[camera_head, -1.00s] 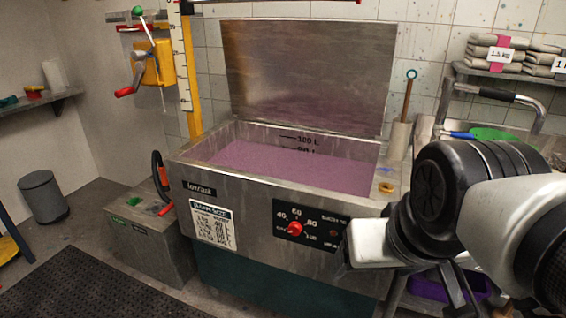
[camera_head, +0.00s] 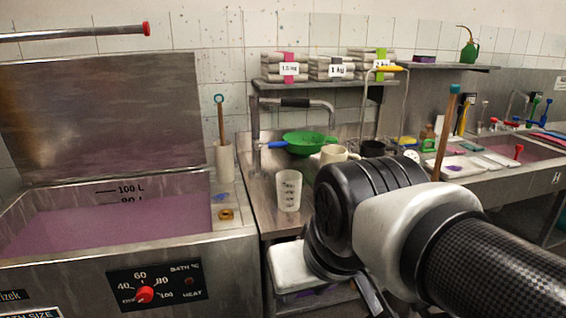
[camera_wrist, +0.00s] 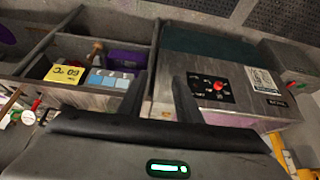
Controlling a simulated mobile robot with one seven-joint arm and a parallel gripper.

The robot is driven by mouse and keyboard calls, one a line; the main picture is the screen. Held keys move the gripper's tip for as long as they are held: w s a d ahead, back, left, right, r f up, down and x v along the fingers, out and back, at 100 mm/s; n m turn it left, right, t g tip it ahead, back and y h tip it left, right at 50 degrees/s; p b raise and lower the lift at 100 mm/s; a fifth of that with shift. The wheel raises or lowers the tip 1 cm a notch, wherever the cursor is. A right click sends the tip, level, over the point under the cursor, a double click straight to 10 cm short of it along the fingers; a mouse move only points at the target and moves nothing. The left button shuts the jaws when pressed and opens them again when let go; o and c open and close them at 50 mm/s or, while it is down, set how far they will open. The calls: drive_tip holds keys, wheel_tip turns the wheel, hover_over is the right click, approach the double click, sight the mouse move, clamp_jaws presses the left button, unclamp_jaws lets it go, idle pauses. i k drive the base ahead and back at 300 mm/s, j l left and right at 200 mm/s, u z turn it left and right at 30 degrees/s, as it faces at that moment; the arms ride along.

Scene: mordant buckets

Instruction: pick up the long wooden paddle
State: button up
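A long wooden pole with a teal end (camera_head: 446,135), which looks like the paddle, stands tilted at the right by the sink; its lower end is hidden behind my arm. A shorter wooden handle with a teal ring (camera_head: 220,120) stands in a pale cylinder beside the vat; I cannot tell its lower end. My gripper shows in the wrist view (camera_wrist: 160,95) with its two fingers apart and nothing between them.
The steel vat (camera_head: 235,250) with purple liquid is at left, its lid (camera_head: 100,115) raised. The steel bench (camera_head: 262,190) holds a measuring beaker (camera_head: 288,190), a green bowl (camera_head: 305,141) and a jug. A shelf (camera_head: 320,84) with stacked packs is above. The sink (camera_head: 535,150) is at right.

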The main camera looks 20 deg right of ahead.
sight(455, 90)
drive_tip(key=z, duration=1.45)
